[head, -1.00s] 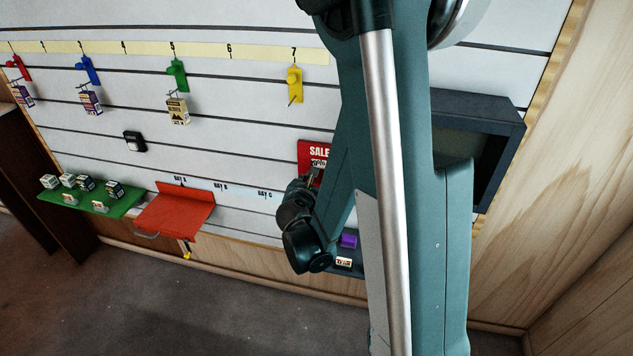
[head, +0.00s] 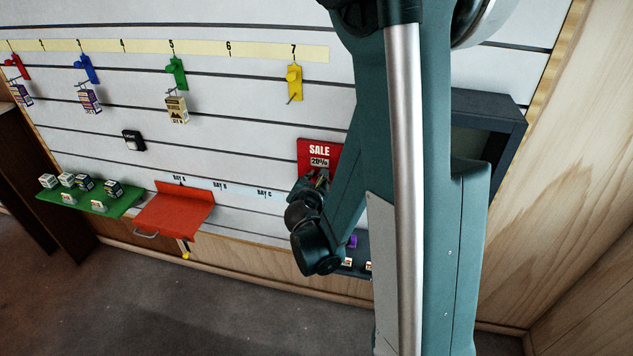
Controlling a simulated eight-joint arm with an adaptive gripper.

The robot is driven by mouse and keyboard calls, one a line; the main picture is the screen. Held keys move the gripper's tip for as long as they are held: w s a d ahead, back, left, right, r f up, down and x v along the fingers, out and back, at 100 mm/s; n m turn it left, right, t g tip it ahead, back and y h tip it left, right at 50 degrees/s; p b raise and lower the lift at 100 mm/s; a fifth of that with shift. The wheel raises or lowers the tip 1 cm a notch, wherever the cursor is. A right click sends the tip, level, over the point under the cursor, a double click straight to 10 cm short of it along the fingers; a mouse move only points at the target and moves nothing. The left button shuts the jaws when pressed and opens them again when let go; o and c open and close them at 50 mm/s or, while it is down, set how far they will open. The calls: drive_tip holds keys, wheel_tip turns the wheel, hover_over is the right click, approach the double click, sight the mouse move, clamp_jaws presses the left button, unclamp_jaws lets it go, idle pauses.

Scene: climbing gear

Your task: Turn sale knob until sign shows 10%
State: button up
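The red SALE sign (head: 319,151) is on the slatted wall, right of centre in the head view. Its small window reads 20%. My gripper (head: 320,178) is at the lower part of the sign, just under the window. The sale knob cannot be made out; the gripper covers the area below the reading. The fingers are small and dark, and whether they are apart or closed on the knob does not show. My arm passes in front of the wall just right of the sign.
A dark open box (head: 493,115) is on the wall at right, partly behind my arm. A red tray (head: 172,212) and a green shelf (head: 90,201) with small boxes are at left. A dark low shelf (head: 357,270) with small items lies below the gripper.

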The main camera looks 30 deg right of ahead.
drive_tip(key=shift+s+d+f+m+t+y+b, duration=0.1)
drive_tip(key=shift+m+t+y+b, duration=0.4)
drive_tip(key=shift+m, duration=0.75)
drive_tip(key=shift+s+d+m+t+y+b, duration=0.1)
drive_tip(key=shift+m+t+y+b, duration=0.1)
drive_tip(key=shift+m+t+b, duration=0.85)
drive_tip(key=shift+m+p, duration=0.3)
drive_tip(key=o, duration=0.9)
drive_tip(key=shift+a, duration=0.1)
drive_tip(key=shift+v, duration=6)
